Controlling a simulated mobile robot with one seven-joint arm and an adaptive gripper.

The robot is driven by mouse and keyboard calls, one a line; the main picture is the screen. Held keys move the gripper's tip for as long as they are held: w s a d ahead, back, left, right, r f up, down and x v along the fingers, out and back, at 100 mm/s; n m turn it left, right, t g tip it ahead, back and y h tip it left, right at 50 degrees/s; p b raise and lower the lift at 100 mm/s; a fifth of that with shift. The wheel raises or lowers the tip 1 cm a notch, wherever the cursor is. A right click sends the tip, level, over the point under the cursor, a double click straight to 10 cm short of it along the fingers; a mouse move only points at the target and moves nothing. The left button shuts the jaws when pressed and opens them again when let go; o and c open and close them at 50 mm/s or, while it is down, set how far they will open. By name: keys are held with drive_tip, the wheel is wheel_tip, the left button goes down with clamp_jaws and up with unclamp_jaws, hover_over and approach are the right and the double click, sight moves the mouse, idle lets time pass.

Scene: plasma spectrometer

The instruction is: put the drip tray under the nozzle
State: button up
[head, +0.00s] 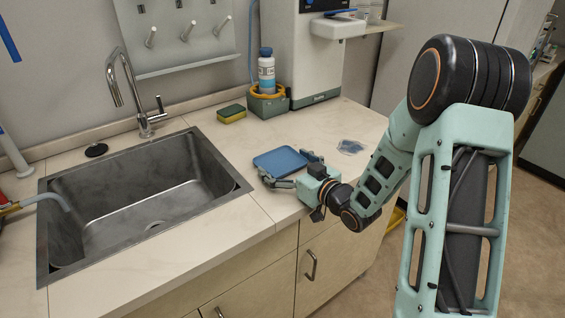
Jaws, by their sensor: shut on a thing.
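The blue drip tray (279,163) is a shallow rectangle over the counter, right of the sink. My gripper (288,170) is shut on its near side, with a finger showing on either side of the grip. Whether the tray rests on the counter or is slightly raised cannot be told. The white machine (317,60) stands at the back, with a white part (338,27) jutting out to the right at its top. A nozzle tip is not clearly visible there. A small bluish wet-looking patch (351,147) lies on the counter right of the tray.
A steel sink (222,170) with a tall faucet (128,85) takes up the left. A sponge (231,114) and a bottle (266,75) in a grey-green holder (268,106) stand behind the tray. The counter (340,118) between tray and machine is mostly clear.

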drive_tip(key=shift+f, duration=0.2)
drive_tip(key=o, duration=0.9)
drive_tip(key=shift+r, duration=0.1)
drive_tip(key=shift+c, duration=0.2)
drive_tip(key=shift+r, duration=0.1)
